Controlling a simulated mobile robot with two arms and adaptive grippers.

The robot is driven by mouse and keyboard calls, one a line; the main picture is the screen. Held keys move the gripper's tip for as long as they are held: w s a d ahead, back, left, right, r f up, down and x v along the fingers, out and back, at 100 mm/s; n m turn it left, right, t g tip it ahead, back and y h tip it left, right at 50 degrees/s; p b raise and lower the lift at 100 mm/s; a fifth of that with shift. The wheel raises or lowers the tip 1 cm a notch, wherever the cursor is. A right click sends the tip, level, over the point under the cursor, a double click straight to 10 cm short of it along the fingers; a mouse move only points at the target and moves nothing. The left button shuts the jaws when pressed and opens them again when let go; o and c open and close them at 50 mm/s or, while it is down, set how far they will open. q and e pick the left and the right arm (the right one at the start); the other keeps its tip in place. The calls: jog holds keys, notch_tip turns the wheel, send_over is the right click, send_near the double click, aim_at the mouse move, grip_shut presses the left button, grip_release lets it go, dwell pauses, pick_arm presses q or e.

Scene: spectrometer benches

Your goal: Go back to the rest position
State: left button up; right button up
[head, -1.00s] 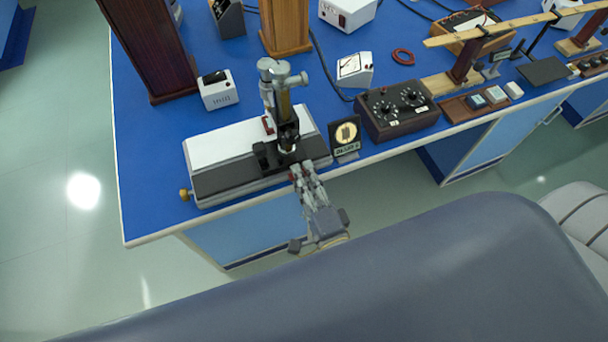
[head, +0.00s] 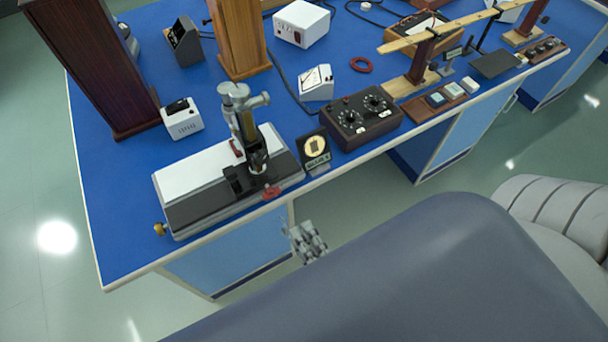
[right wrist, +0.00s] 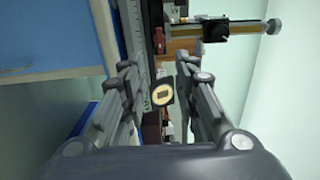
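My right gripper (head: 303,232) is in front of the bench's front edge in the head view, below and apart from the instrument with the upright grey-and-brass column (head: 243,118). In the right wrist view, the two fingers of this gripper (right wrist: 157,72) are spread apart with nothing between them touching both. A round cream-faced sign (right wrist: 162,94) shows beyond the gap. The instrument's column lies sideways at the top of that view (right wrist: 245,29). My left gripper is not in view.
The blue bench top (head: 120,215) carries a dark two-dial box (head: 360,118), the small sign (head: 314,149), a white meter (head: 316,83) and wooden posts. A red part (head: 272,192) sits at the instrument's front. Open floor lies left of the bench.

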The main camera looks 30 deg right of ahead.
jog(key=s+f+n+g+y, duration=0.1)
jog(key=f+n+g, duration=0.25)
jog(key=f, duration=0.65)
jog(key=s+d+f+n+g+y, duration=0.15)
jog(key=f+n, duration=0.35)
jog(key=f, duration=0.5)
jog(key=s+f+n+g, duration=0.1)
jog(key=f+n+g, duration=0.3)
jog(key=f, duration=0.6)
jog(key=s+d+f+n+g+h, duration=0.1)
jog(key=s+d+f+n+g, duration=0.3)
jog(key=s+f, duration=0.3)
jog(key=s+d+f+n+g+h, duration=0.2)
jog(key=s+d+f+n+g, duration=0.2)
jog(key=s+f, duration=0.4)
jog(key=shift+s+d+f, duration=0.25)
jog(key=shift+s+d, duration=0.2)
jog(key=shift+s, duration=0.2)
